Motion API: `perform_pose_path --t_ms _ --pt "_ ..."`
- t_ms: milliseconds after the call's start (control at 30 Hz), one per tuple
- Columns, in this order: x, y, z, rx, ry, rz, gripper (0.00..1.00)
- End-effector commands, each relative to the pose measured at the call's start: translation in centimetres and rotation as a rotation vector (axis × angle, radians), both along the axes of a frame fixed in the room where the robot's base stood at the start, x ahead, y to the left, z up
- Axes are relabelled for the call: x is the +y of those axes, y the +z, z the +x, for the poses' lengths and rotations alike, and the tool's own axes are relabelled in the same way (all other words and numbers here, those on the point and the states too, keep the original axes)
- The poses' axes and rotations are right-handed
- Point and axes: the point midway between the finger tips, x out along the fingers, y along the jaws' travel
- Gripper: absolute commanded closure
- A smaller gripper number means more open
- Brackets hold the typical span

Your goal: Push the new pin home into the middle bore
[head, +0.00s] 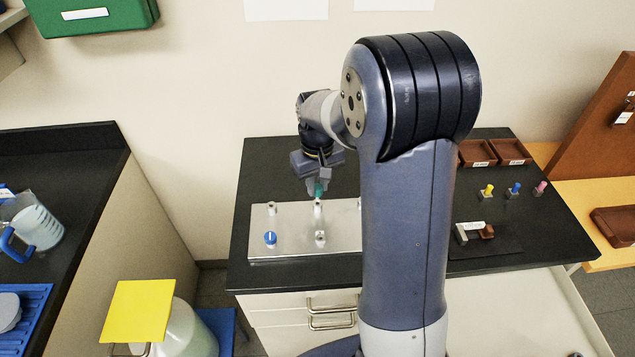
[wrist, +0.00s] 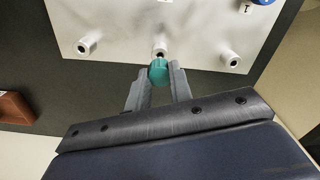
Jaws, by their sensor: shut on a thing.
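My gripper (head: 318,184) is shut on the new pin (head: 319,191), whose teal head (wrist: 158,72) shows between the two fingertips in the wrist view. The middle bore (head: 318,206) is a raised silver collar in the back row of the metal plate (head: 290,225). It also shows in the wrist view (wrist: 161,49), just beyond the teal head. The pin is directly at the middle collar; the views do not show clearly how far its shank is in. Two empty-looking collars flank it in the wrist view, a left one (wrist: 87,44) and a right one (wrist: 231,59).
Right of my arm are several small coloured pins (head: 487,191), a gauge-like block (head: 470,231) and brown trays (head: 511,152). The black bench left of the plate is clear.

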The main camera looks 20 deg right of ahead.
Motion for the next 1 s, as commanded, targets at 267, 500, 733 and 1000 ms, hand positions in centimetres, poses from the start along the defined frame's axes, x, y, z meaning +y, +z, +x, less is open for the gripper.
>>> perform_pose_path --t_ms 267,500,733,1000 --pt "0.0 -0.3 0.0 0.0 0.0 0.0 1.0" --pt "0.0 -1.1 0.0 0.0 0.0 0.0 1.0" --pt "0.0 -1.8 0.0 0.001 0.0 0.0 1.0" --pt "0.0 -2.6 0.0 0.001 0.0 0.0 1.0"
